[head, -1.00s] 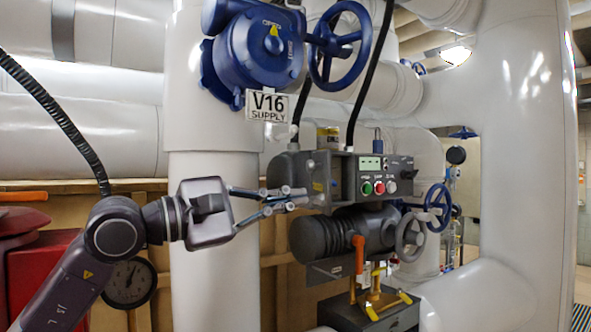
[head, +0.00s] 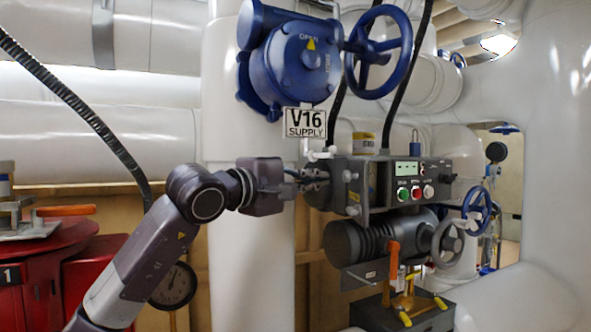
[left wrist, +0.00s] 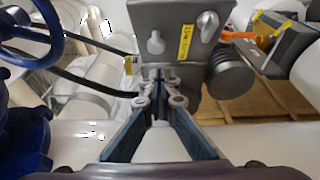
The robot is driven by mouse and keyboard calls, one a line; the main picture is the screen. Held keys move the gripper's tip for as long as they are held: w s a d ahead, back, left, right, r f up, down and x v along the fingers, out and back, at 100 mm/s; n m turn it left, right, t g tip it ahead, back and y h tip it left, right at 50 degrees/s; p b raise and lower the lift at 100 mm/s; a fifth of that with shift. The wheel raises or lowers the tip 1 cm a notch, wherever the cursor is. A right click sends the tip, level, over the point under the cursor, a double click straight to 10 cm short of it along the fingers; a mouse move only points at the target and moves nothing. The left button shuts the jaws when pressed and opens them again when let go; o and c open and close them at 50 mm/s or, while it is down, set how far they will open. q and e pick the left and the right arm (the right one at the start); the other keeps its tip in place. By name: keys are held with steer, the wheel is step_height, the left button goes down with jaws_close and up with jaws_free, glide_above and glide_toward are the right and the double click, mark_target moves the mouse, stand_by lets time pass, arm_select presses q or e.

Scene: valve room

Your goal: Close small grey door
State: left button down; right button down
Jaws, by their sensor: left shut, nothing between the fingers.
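The small grey door (head: 355,190) is a plate at the left end of the control box (head: 405,183) in the head view. It seems to stand out from the box, but I cannot tell its exact angle. In the left wrist view the door (left wrist: 204,60) shows as a grey plate with two light knobs and a yellow label. My left gripper (head: 322,179) is shut and empty, just left of the door. In the left wrist view its fingertips (left wrist: 160,98) are at the plate's near edge; I cannot tell whether they touch. My right gripper is not in view.
Above is a blue valve (head: 290,62) with a blue handwheel (head: 405,50) and a V16 SUPPLY sign (head: 305,123). Below the box are a dark ribbed cylinder (head: 350,243) and an orange lever (head: 393,262). A thick white pipe (head: 250,250) stands behind my left arm.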

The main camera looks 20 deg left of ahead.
arm_select(q)
steer(key=shift+w+d+p, duration=0.2)
steer(key=shift+w+d, duration=0.05)
steer(key=shift+d, duration=0.4)
steer(key=shift+w+d+p, duration=0.15)
steer(key=shift+w+d, duration=0.05)
steer(key=shift+d, duration=0.4)
